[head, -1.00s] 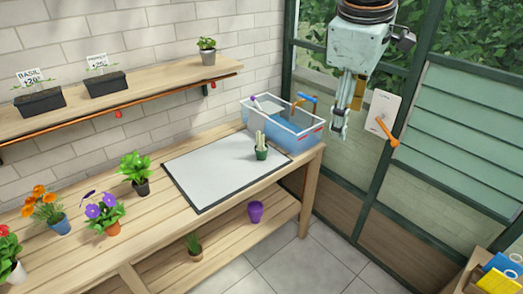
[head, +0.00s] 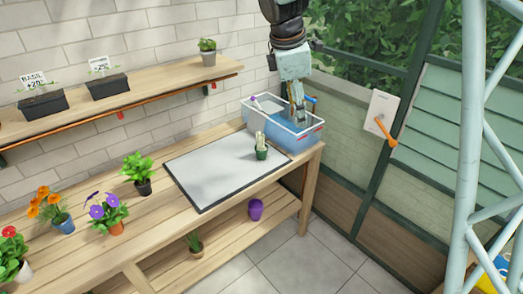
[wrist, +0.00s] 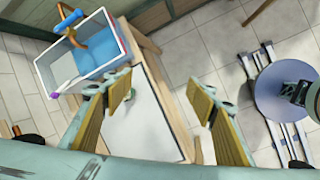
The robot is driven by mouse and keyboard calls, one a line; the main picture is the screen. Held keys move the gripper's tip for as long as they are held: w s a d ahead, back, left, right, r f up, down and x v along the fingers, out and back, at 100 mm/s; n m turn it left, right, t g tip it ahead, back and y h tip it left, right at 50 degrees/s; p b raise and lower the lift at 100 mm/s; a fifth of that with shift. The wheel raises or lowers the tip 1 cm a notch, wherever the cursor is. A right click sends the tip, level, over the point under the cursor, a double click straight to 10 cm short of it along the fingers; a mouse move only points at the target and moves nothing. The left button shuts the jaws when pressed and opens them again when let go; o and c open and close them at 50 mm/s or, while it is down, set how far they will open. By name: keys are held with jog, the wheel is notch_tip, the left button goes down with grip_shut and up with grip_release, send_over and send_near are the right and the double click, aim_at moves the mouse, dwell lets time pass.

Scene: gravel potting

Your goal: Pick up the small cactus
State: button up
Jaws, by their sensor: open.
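The small cactus (head: 260,138), with pale upright stems, stands in a dark green pot (head: 262,153) on the right part of a white, dark-edged mat (head: 205,170). My gripper (head: 298,119) is to the right of and behind the cactus in the head view, in front of or over the clear bin. In the wrist view my gripper (wrist: 160,97) has its two yellow-padded fingers wide apart with nothing between them. The mat (wrist: 150,115) lies below and beyond the fingers.
The clear bin (head: 308,140) with blue contents and tools stands at the bench's right end, close to the cactus. Potted flowers (head: 110,213) line the bench's left. A shelf (head: 150,90) runs along the wall. A purple pot (head: 256,209) is on the lower shelf.

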jog(key=w+a+f+n+p, duration=0.1)
jog(key=w+a+f+n, duration=0.3)
jog(key=w+a+f, duration=0.35)
jog(key=n+p, duration=0.2)
jog(key=n, duration=0.3)
send_near(261, 148)
jog(key=shift+a+r, duration=0.3)
jog(key=shift+r, duration=0.3)
jog(key=shift+a+r, duration=0.25)
jog(key=shift+r, duration=0.3)
jog(key=shift+w+f, duration=0.1)
jog(key=shift+f, duration=0.05)
jog(key=shift+b+x, duration=0.75)
jog(key=shift+x, duration=3.35)
jog(key=shift+w+d, duration=0.1)
jog(key=shift+d, duration=0.05)
jog(key=shift+b+x, duration=0.6)
jog(key=shift+x, duration=2)
jog(key=shift+d, duration=0.15)
